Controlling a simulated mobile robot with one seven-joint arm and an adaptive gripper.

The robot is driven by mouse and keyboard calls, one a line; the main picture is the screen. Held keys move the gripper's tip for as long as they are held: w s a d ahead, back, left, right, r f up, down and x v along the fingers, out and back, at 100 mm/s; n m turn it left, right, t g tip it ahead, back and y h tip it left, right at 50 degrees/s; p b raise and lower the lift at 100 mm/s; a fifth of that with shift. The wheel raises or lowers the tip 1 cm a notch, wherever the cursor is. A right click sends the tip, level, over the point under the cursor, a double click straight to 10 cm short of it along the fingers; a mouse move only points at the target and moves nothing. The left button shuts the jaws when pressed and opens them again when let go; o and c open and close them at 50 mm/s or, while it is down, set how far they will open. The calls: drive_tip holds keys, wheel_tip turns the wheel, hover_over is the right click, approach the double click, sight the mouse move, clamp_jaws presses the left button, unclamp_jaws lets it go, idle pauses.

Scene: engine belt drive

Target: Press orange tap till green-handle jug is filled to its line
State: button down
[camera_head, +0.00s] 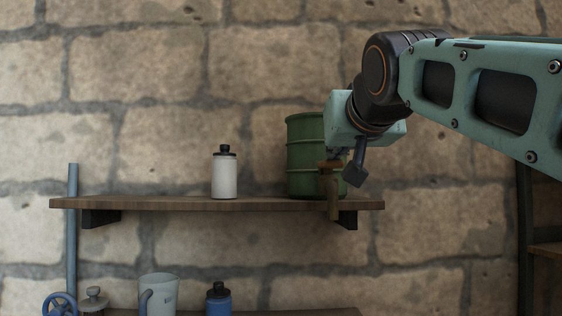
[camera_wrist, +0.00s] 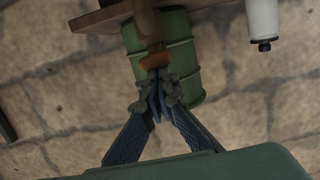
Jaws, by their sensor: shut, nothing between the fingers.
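A brass-brown tap (camera_head: 333,200) with an orange knob (camera_head: 329,165) stands in front of a green barrel (camera_head: 304,150) on the upper shelf. In the wrist view the orange knob (camera_wrist: 152,60) is right at the tips of my gripper (camera_wrist: 158,80). The fingers are shut with nothing between them. They point at the knob from above and look to be touching it, but the exact contact is hard to tell. In the head view my gripper (camera_head: 337,153) is small and partly hidden. No green-handled jug shows in either view, and no liquid stream is visible.
The upper shelf (camera_head: 150,203) also holds a white bottle (camera_head: 224,174). On a lower shelf stand a pale jug with a blue-grey handle (camera_head: 163,295), a blue bottle (camera_head: 218,300) and a blue valve wheel (camera_head: 59,304). A stone wall is close behind.

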drive_tip(key=shift+s+f+t+b, duration=0.2)
drive_tip(key=shift+f+t+b, duration=0.65)
drive_tip(key=shift+b, duration=1.65)
drive_tip(key=shift+s+f+b, duration=0.1)
drive_tip(key=shift+f+b, duration=0.25)
drive_tip(key=shift+b, duration=0.05)
drive_tip(key=shift+f+g, duration=0.2)
drive_tip(key=shift+g, duration=0.05)
wheel_tip(320, 180, up, 5)
drive_tip(key=s+p, duration=0.1)
drive_tip(key=p, duration=0.3)
drive_tip(key=s+b, duration=0.2)
drive_tip(key=s, duration=0.8)
drive_tip(key=shift+f, duration=0.25)
drive_tip(key=shift+d+r, duration=0.1)
